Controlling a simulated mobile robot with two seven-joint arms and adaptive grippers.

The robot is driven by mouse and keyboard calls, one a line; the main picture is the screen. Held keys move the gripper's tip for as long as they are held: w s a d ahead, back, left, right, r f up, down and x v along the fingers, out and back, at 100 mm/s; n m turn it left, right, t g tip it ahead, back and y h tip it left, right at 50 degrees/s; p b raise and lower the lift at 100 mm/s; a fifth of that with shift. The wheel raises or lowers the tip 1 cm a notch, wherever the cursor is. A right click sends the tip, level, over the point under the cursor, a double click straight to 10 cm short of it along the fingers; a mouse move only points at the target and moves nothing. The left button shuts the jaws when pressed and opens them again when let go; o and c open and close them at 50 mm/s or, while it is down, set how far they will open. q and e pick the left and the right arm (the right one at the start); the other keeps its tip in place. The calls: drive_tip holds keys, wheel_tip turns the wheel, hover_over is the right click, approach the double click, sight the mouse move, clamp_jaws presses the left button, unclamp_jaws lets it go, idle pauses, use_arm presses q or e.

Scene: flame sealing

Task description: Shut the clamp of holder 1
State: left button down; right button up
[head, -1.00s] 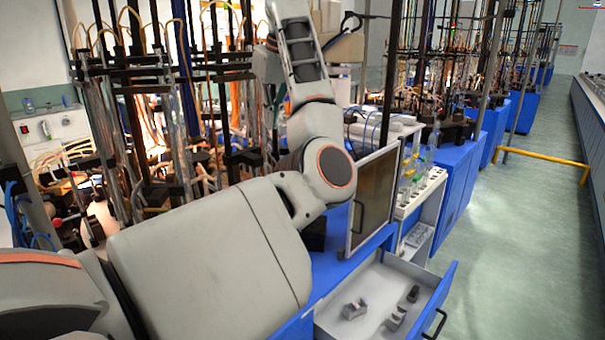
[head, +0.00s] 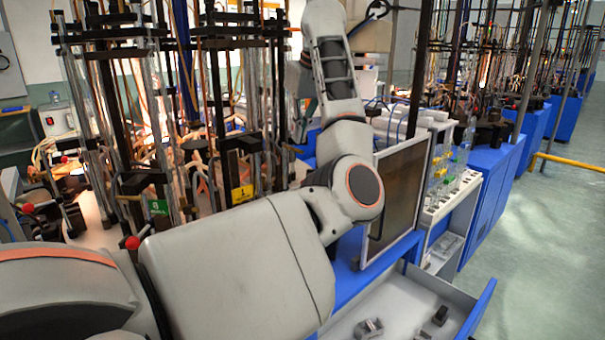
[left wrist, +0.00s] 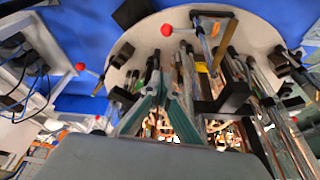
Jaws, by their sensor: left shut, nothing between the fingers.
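A yellow tag (head: 242,193), its number too small to be sure of, marks a black holder at the glassware rack. A green tag (head: 158,207) marks another holder to its left. In the left wrist view a yellow tag (left wrist: 201,67) shows beside dark clamp parts and a lever with a red knob (left wrist: 166,30). I cannot tell whether that clamp is open. My left gripper (left wrist: 160,92) is shut and empty, its teal fingers together among the rods; whether it touches anything is unclear. My left arm hides much of the rack in the head view. My right gripper is not in view.
A red knob (head: 133,243) shows beside my arm, and another (left wrist: 80,67) in the left wrist view. Upright rods and tubing crowd the rack. An open drawer (head: 395,300) holds small metal parts. A framed panel (head: 400,190) stands behind it. The aisle at right is clear.

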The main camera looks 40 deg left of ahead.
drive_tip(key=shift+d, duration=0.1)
use_arm(q)
drive_tip(key=b+x, duration=0.1)
drive_tip(key=x, duration=1)
drive_tip(key=d, duration=0.2)
drive_tip(key=s+d, duration=0.1)
drive_tip(key=d, duration=0.1)
drive_tip(key=shift+p, duration=0.35)
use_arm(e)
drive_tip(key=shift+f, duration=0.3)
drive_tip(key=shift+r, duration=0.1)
